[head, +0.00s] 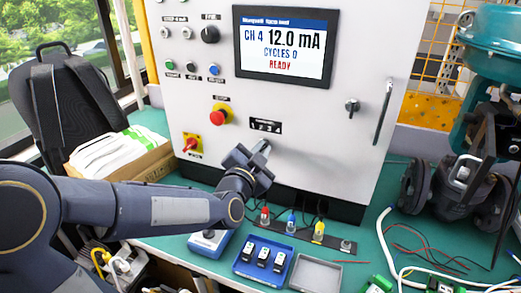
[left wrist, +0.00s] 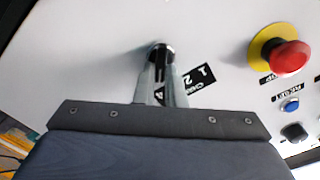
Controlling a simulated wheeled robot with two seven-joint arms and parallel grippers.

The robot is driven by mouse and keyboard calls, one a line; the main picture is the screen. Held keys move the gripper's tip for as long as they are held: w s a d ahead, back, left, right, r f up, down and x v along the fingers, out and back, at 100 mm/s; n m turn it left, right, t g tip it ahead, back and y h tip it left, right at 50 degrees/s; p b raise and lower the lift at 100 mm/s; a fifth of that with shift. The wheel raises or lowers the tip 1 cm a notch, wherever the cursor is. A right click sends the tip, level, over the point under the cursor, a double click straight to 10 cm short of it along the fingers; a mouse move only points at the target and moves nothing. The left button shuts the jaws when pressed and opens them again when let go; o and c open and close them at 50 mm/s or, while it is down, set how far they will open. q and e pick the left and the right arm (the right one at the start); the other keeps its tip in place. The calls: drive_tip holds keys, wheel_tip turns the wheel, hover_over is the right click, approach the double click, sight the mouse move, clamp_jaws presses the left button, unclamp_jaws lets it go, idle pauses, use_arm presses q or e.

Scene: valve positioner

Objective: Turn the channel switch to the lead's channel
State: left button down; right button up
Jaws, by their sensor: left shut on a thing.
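The white control cabinet (head: 330,150) stands at the back of the bench. Its display (head: 284,46) reads CH 4, 12.0 mA, CYCLES 0, READY. My left gripper (head: 262,147) is at the cabinet face, just below the black channel label (head: 265,126). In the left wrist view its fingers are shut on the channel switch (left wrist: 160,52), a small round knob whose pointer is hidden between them. The label also shows there, upside down (left wrist: 198,78). Red (head: 264,215), blue (head: 291,222) and yellow (head: 318,232) plugs stand in a strip below. I cannot read their channel marks. My right gripper is out of view.
A red emergency stop (head: 219,116) and a red-yellow rotary switch (head: 191,143) sit left of my gripper. A blue tray with black modules (head: 262,258) and an empty grey tray (head: 317,274) lie in front. A valve assembly (head: 462,175) stands at the right.

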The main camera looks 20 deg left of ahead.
use_arm(q)
drive_tip(key=shift+m, duration=0.6)
drive_tip(key=c, duration=1.5)
unclamp_jaws()
drive_tip(key=s, duration=0.8)
drive_tip(key=shift+d, duration=0.25)
drive_tip(key=shift+w, duration=0.1)
